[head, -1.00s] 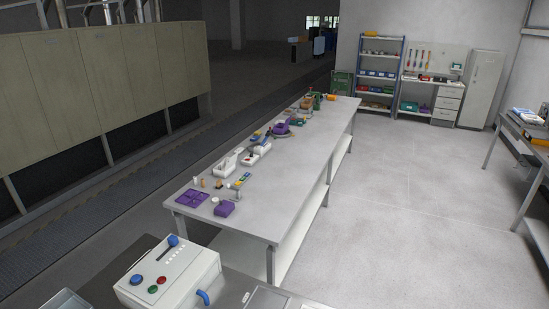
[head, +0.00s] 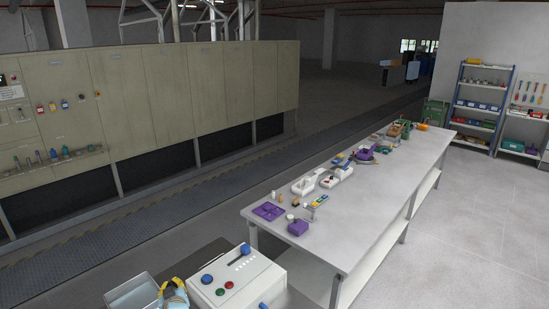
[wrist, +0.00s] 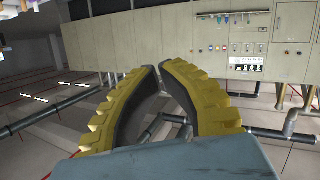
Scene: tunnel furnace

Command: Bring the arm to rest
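My gripper (wrist: 160,68) shows in the wrist view with two yellow ribbed fingers whose tips come together. Nothing is held between them. In the head view part of my gripper (head: 173,285), yellow and pale blue, shows at the bottom edge, beside a white control box (head: 240,277) with coloured buttons. The rest of my arm is out of the head view. In the wrist view the beige furnace panel (wrist: 150,50) stands beyond the fingers, apart from them.
A long grey table (head: 385,205) carries purple trays (head: 269,211), white boxes and other small items. A clear bin (head: 135,294) stands left of the control box. The furnace wall (head: 160,95) runs along the left. Shelves (head: 481,105) stand at the back right.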

